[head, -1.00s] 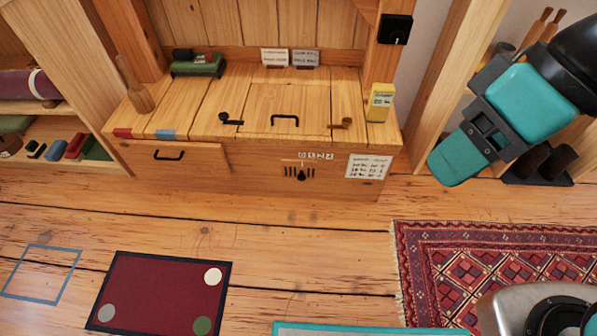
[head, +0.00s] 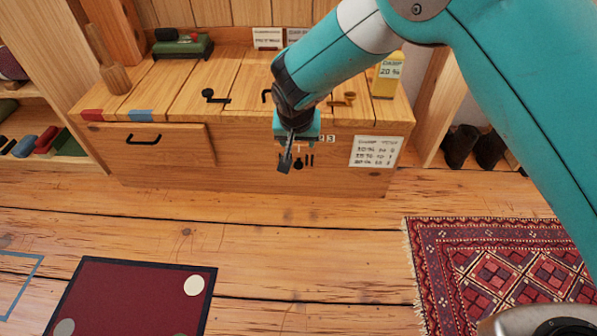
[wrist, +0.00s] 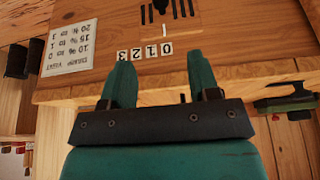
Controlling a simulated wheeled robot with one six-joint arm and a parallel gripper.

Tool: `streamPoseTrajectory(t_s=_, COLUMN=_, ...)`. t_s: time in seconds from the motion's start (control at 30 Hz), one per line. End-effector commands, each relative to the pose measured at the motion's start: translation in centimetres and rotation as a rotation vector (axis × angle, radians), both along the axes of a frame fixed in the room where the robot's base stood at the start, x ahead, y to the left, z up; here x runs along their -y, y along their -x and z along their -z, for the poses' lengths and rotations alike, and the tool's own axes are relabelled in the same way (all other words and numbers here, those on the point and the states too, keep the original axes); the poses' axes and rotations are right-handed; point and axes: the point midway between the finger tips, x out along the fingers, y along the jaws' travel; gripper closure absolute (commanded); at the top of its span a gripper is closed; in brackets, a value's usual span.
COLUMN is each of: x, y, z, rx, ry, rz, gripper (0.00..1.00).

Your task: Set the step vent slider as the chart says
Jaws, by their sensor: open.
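The step vent (head: 310,160) is a row of dark slots low on the wooden step box front. Its dark slider knob (head: 298,165) also shows at the top of the wrist view (wrist: 160,5). A white pointer line (wrist: 164,29) lines up with the 0 tile of the number strip (wrist: 145,51), which reads 0 to 3. The chart (head: 376,151) is right of the vent; it gives 10 % to 0 and 15 % to 1, the 20 % digit is unclear. A yellow gauge (head: 388,75) reads damp 20 %. My gripper (wrist: 162,76) is open and empty, in front of the vent, partly covering it in the head view.
A drawer front with a black handle (head: 144,139) is left of the vent. The lid above has dark latches (head: 215,97). A patterned rug (head: 500,265) and a dark red mat (head: 120,300) lie on the floor. Bare floorboards are clear before the box.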

Motion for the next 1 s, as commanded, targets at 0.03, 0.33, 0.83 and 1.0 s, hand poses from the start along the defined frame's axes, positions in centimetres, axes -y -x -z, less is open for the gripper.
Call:
streamPoseTrajectory(t_s=0.03, x=-0.1, y=-0.1, z=0.7, rx=0.004, ry=0.002, rz=0.004, gripper=0.44)
streamPoseTrajectory(t_s=0.33, x=-0.1, y=-1.9, z=5.6, rx=0.002, ry=0.002, rz=0.005, gripper=0.44)
streamPoseTrajectory(t_s=0.83, x=-0.1, y=-5.9, z=15.1, rx=0.003, ry=0.001, rz=0.003, gripper=0.44)
streamPoseTrajectory(t_s=1.0, x=-0.1, y=-6.5, z=16.2, rx=0.002, ry=0.001, rz=0.003, gripper=0.44)
